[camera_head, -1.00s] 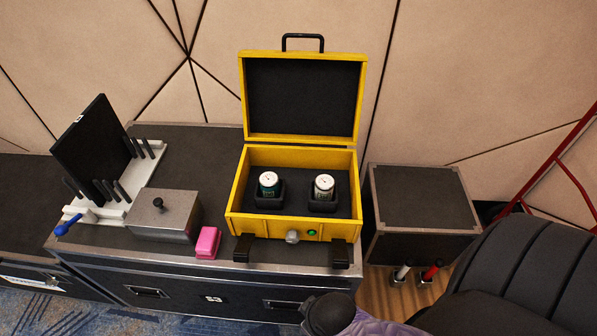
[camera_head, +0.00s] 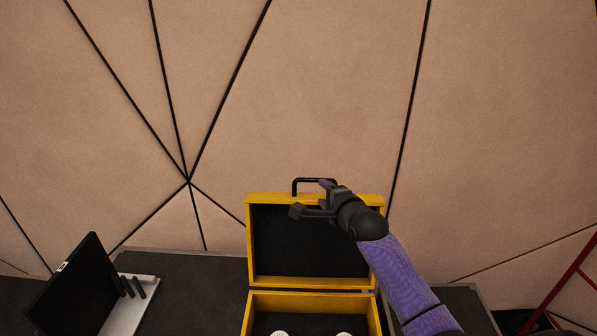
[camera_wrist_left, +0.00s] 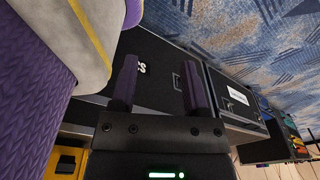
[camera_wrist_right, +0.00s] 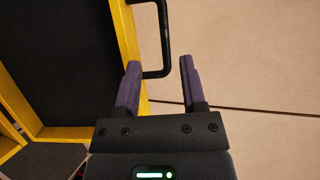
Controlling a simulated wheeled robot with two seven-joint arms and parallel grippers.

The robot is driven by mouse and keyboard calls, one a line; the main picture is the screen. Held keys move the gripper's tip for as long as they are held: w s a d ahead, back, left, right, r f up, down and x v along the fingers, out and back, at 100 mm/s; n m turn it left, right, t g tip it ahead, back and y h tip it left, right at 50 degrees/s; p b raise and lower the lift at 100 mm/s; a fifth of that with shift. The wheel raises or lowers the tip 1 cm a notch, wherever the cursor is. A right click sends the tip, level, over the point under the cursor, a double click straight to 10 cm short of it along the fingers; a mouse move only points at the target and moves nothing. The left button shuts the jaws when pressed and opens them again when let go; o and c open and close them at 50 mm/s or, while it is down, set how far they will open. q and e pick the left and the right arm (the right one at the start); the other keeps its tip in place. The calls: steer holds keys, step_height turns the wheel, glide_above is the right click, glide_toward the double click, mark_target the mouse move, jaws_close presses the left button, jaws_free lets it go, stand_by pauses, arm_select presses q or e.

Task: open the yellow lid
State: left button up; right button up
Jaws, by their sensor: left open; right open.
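The yellow lid (camera_head: 253,240) of the yellow case (camera_head: 252,300) stands open, raised upright at the back, its dark lining facing me. A black handle (camera_head: 302,181) sticks up from its top edge. My right gripper (camera_head: 312,197) is open in front of the lid's top edge, near the handle. In the right wrist view, the handle (camera_wrist_right: 165,40) and the lid's yellow edge (camera_wrist_right: 128,42) appear between or just beyond the open fingers (camera_wrist_right: 160,65); contact is unclear. My left gripper (camera_wrist_left: 159,66) is open and empty, seen only in its wrist view, by the black case front.
Two can tops (camera_head: 343,333) show at the picture's bottom edge, inside the case. A black panel on a white stand (camera_head: 120,305) is at the left. A red metal frame (camera_head: 570,283) is at the far right. The panelled wall behind the lid is bare.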

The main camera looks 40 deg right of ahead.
mark_target(310, 181)
steer(key=b+x, duration=0.5)
steer(key=x, duration=0.2)
steer(key=shift+w+f, duration=0.1)
steer(key=shift+w, duration=0.15)
steer(key=shift+w+d+b, duration=0.15)
steer(key=shift+w+b, duration=0.3)
steer(key=shift+w, duration=0.2)
arm_select(q)
step_height(310, 181, down, 6)
steer(key=s, duration=0.2)
steer(key=shift+a, duration=0.2)
arm_select(e)
steer(key=shift+c, duration=0.9)
jaws_close()
